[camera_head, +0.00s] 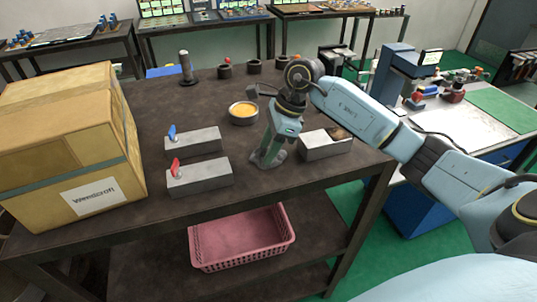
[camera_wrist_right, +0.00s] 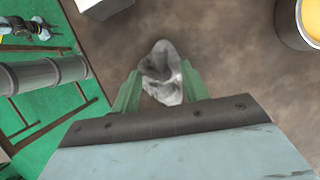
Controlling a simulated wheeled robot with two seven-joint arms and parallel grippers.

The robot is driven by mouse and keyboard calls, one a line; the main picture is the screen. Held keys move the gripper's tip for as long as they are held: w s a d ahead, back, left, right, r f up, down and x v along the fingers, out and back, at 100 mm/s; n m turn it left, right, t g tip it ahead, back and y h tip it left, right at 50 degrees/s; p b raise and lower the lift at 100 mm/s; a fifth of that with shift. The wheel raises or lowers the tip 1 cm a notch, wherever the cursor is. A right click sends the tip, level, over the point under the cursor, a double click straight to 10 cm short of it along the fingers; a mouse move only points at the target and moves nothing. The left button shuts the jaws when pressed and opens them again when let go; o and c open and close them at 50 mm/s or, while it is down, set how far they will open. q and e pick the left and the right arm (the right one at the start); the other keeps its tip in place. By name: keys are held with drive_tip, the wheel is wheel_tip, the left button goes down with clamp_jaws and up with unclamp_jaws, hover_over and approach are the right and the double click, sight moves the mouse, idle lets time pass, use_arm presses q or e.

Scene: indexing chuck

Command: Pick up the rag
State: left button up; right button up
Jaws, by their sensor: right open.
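The rag (camera_wrist_right: 162,72) is a small crumpled grey-white cloth lying on the brown tabletop. In the right wrist view it lies between the two green fingertips of my right gripper (camera_wrist_right: 160,78). The fingers are apart, one on each side of it, and I cannot tell whether they touch it. In the head view my right gripper (camera_head: 268,152) points down at the table, low near the front edge, and mostly hides the rag. My left gripper is not in view.
A yellow-filled round tin (camera_head: 243,112) stands behind the gripper. Two grey blocks with a blue (camera_head: 193,143) and a red lever (camera_head: 200,177) stand left. A cardboard box (camera_head: 75,140) fills the left end. A pink basket (camera_head: 242,240) sits below.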

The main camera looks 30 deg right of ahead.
clamp_jaws()
wheel_tip(320, 180, up, 10)
drive_tip(key=b, duration=0.1)
drive_tip(key=c, duration=0.6)
unclamp_jaws()
clamp_jaws()
